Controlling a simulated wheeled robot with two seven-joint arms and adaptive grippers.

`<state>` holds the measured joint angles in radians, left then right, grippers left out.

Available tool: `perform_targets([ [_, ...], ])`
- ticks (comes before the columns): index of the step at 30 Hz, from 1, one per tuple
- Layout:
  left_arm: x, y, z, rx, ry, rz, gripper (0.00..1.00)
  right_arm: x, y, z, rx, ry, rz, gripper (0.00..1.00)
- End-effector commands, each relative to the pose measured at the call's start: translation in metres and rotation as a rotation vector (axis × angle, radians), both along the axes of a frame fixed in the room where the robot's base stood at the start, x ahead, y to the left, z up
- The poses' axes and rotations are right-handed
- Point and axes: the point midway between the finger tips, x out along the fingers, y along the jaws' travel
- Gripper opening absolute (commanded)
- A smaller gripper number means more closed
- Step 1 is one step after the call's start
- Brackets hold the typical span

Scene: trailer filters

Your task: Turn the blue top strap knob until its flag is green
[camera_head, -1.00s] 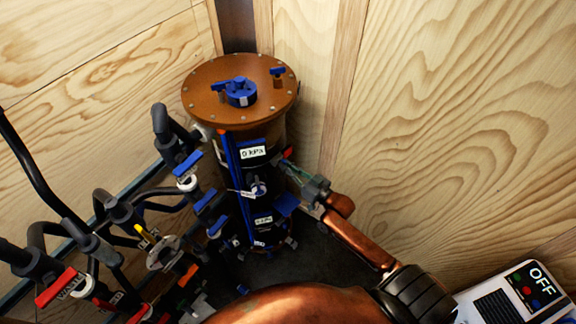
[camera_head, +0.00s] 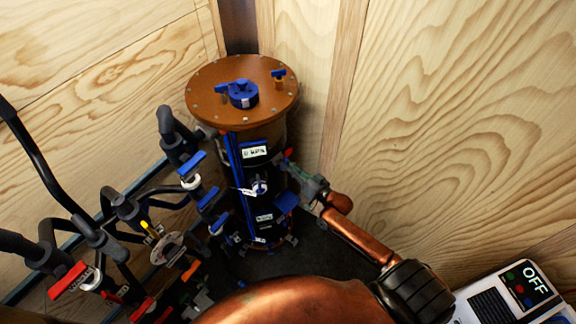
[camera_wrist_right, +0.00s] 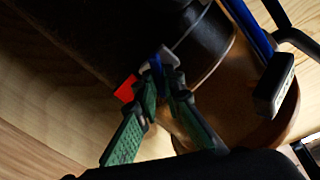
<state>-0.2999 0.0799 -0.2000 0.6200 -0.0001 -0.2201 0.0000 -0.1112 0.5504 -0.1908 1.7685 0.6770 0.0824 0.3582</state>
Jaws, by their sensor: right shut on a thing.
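The tall filter housing (camera_head: 262,135) stands in the corner, with a dark body and an orange-brown lid. The blue top strap knob (camera_wrist_right: 156,66) is on its side, seen as a small blue part between my fingertips in the right wrist view. A red flag (camera_wrist_right: 126,89) sticks out beside it; it also shows in the head view (camera_head: 288,153). My right gripper (camera_wrist_right: 161,84) is shut on the knob, its green-padded fingers on either side, hiding much of it. In the head view my right gripper (camera_head: 291,166) reaches the housing's right side. My left gripper is not in view.
Black pipes with blue, red and yellow handled valves (camera_head: 150,235) crowd the left. The lid carries a blue knob (camera_head: 242,93). A white control box (camera_head: 515,298) reading OFF stands at bottom right. Wooden walls (camera_head: 460,130) close in behind and to the right.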

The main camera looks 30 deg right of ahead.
Motion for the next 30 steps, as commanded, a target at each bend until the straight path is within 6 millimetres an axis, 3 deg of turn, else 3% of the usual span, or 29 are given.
perform_targets([
  [3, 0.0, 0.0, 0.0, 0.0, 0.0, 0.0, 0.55, 0.0, -0.001, 0.001, -0.002, -0.002, -0.001, 0.0],
  [4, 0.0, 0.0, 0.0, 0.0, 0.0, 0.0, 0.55, 0.0, -0.001, 0.001, -0.002, -0.002, -0.001, 0.09],
  [11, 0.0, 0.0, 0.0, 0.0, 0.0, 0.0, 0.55, 0.0, 0.0, 0.001, -0.002, -0.001, -0.001, 0.25],
  [20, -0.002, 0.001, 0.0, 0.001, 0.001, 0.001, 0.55, -0.001, 0.0, 0.0, -0.002, 0.0, 0.0, 0.26],
  [26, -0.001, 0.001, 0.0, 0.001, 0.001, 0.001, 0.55, -0.022, -0.005, -0.001, -0.004, 0.001, 0.0, 0.26],
  [30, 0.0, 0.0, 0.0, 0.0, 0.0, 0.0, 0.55, -0.051, -0.011, -0.001, -0.004, 0.003, 0.0, 0.26],
])
